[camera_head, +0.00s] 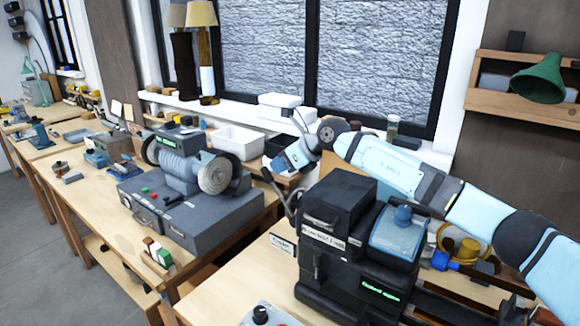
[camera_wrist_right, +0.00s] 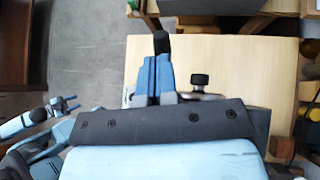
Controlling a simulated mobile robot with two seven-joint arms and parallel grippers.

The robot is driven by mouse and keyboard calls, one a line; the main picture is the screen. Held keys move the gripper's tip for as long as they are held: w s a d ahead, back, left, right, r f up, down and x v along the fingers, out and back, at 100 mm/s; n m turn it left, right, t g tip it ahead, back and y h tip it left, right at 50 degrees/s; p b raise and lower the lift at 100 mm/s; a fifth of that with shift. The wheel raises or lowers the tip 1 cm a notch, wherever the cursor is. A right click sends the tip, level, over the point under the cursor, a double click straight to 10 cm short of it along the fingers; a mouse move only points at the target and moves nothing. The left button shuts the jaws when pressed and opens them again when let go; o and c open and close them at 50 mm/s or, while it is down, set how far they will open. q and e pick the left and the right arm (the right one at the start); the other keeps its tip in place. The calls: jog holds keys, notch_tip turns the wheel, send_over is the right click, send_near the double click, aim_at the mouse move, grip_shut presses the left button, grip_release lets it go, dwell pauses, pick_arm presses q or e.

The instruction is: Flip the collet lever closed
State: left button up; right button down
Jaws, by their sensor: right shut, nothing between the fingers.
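The dark collet lever (camera_head: 287,192) rises at the left side of the black machine (camera_head: 340,215) in the head view, its upper end bent to the left. My right gripper (camera_head: 284,163) is shut and empty just above the lever, with its arm reaching in from the right over the machine. I cannot tell whether it touches the lever. In the right wrist view the closed blue fingers (camera_wrist_right: 156,75) stand over the bench, with a black tip at their far end. A small blue gripper, apparently my left one (camera_wrist_right: 65,104), shows at the left of that view, too small to judge.
A bench grinder (camera_head: 185,165) on a grey cabinet stands on the left bench. White bins (camera_head: 237,142) are behind it. A black knob (camera_wrist_right: 200,80) shows right of my fingers in the wrist view. Bare bench top (camera_head: 235,290) lies in front of the machine.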

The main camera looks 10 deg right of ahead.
jog(key=shift+w+a+f+b, duration=0.3)
jog(key=shift+a, duration=0.3)
pick_arm(q)
jog(key=shift+a+f, duration=0.2)
jog(key=shift+f, duration=0.45)
pick_arm(e)
jog(key=shift+w+a+f, duration=0.15)
jog(key=shift+w, duration=0.15)
